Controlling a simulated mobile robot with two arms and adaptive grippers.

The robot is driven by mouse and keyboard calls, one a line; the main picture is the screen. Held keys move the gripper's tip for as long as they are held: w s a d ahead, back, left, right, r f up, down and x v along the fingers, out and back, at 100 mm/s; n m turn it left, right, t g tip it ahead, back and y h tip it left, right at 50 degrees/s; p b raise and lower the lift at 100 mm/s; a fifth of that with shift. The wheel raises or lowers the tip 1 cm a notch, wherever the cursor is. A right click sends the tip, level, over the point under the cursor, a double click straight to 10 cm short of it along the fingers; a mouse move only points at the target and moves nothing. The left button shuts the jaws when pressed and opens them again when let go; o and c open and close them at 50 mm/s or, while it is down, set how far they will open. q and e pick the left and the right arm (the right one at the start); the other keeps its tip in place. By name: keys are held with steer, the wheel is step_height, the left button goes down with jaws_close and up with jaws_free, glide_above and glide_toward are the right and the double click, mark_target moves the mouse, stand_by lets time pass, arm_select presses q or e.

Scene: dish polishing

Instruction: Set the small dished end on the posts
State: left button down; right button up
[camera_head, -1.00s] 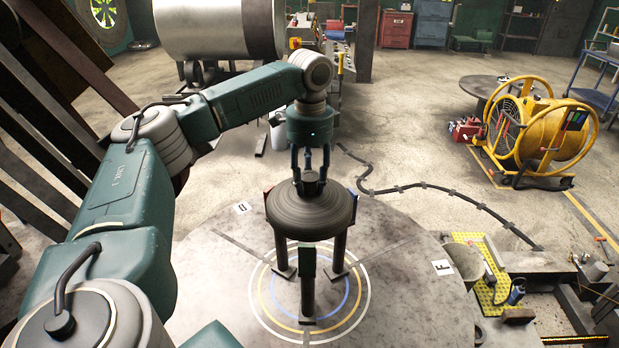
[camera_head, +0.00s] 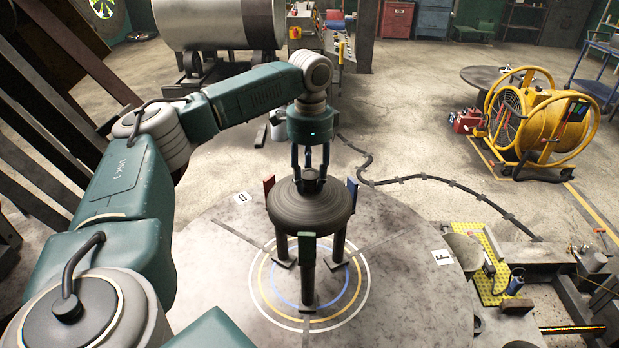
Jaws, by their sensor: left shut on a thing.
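The small dished end (camera_head: 311,213) is a dark grey, ringed dome with a knob on top. My left gripper (camera_head: 310,172) comes down from above and is shut on its knob. The dished end is level, over the dark posts (camera_head: 308,279) on the round table (camera_head: 215,285). The red tab (camera_head: 269,190), blue tab (camera_head: 352,194) and green tab (camera_head: 306,246) show around its rim. I cannot tell whether its underside touches the posts, as the dome hides their tops. My right gripper is not in view.
White, yellow and blue rings (camera_head: 262,302) are painted around the posts. At right are a yellow perforated plate (camera_head: 493,286) and a bench with tools. A yellow fan (camera_head: 540,125) stands on the floor behind. A dark cable (camera_head: 430,181) runs across the floor.

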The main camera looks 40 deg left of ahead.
mark_target(309, 174)
arm_select(q)
steer(key=shift+r, duration=0.15)
steer(key=c, duration=1)
jaws_free()
steer(key=shift+c, duration=0.2)
steer(key=shift+s+d, duration=0.1)
step_height(309, 174, up, 2)
steer(key=shift+r+p, duration=0.1)
steer(key=shift+p, duration=0.95)
steer(key=shift+r, duration=3.35)
